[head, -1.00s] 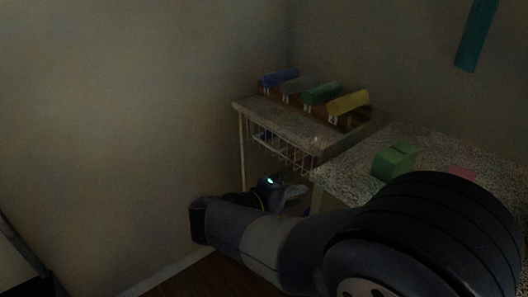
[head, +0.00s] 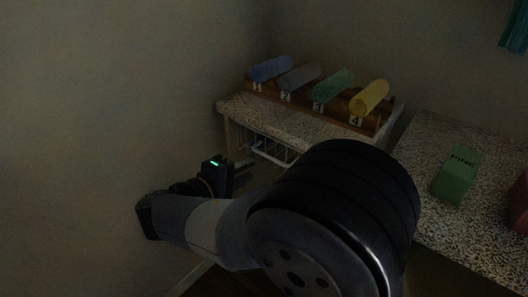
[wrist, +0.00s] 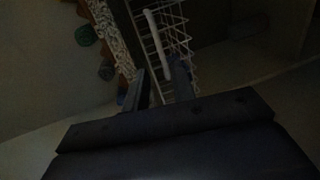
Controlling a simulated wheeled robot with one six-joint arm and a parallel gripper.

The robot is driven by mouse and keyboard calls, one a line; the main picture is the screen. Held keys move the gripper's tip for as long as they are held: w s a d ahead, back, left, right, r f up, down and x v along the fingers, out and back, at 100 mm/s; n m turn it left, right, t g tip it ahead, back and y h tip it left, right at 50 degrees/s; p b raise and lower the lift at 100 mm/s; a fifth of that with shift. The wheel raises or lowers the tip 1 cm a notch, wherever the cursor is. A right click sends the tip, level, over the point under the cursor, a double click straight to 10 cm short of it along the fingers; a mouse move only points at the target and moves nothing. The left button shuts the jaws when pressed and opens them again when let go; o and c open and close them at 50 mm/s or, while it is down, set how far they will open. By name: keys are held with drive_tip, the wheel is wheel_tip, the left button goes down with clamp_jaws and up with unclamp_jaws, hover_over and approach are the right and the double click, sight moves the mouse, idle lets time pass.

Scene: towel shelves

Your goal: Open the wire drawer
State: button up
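The white wire drawer (head: 268,149) sits under the speckled top of the shelf unit, with a pale handle bar across its front. My arm hides the drawer's lower right part.
Rolled towels in blue (head: 271,68), grey (head: 299,77), green (head: 333,85) and yellow (head: 369,97) lie on a numbered wooden rack on top. A speckled counter (head: 468,235) with a green box (head: 457,175) stands at right. A wall is close on the left.

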sight(271, 159)
drive_tip(key=b+x, duration=0.2)
drive_tip(key=x, duration=0.8)
drive_tip(key=shift+d, duration=0.15)
drive_tip(key=shift+c, duration=0.3)
clamp_jaws()
